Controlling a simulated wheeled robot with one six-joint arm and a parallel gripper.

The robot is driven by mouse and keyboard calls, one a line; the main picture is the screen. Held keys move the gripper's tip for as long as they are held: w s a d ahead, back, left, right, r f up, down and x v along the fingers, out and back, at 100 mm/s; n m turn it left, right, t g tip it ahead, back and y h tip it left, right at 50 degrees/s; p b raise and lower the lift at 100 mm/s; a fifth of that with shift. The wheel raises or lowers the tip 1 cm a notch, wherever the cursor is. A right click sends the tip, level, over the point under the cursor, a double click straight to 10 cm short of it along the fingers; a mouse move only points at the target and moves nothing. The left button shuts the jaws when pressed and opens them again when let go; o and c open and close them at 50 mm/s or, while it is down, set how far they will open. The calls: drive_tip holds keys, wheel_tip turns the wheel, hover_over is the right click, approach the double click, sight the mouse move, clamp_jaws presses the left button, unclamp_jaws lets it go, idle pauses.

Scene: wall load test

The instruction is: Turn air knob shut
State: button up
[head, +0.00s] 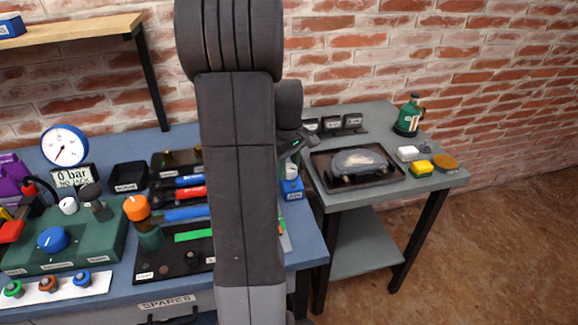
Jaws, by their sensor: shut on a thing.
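A small blue box (292,189) with a white label stands at the right end of the blue bench, just right of my arm. The air knob (291,170), a pale round piece, sits on top of it, partly hidden by my arm. My gripper (288,159) is right above the box, reaching down to the knob and shut on it. Most of the gripper and its fingertips are hidden behind my arm. How far the knob is turned cannot be seen.
On the bench stand a green unit (75,240) with a blue knob, a round gauge (64,146), a "0 bar" display (73,177) and an orange-topped bottle (140,215). A grey side table (385,197) at right holds a dark tray (325,165) and a green bottle (409,115).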

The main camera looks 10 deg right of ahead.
sight(288, 167)
drive_tip(key=shift+m, duration=0.3)
drive_tip(key=m+p, duration=0.1)
drive_tip(key=m, duration=0.2)
drive_tip(key=shift+r+p, duration=0.1)
drive_tip(key=shift+p, duration=0.3)
drive_tip(key=shift+w+m+p, duration=0.1)
drive_tip(key=shift+m+p, duration=0.45)
drive_tip(key=shift+m, duration=1.65)
drive_tip(key=o, duration=1)
wheel_tip(288, 167, up, 14)
drive_tip(key=shift+a+f+p, duration=0.1)
drive_tip(key=shift+f+p, duration=0.05)
drive_tip(key=shift+p, duration=0.4)
drive_tip(key=shift+f, duration=0.1)
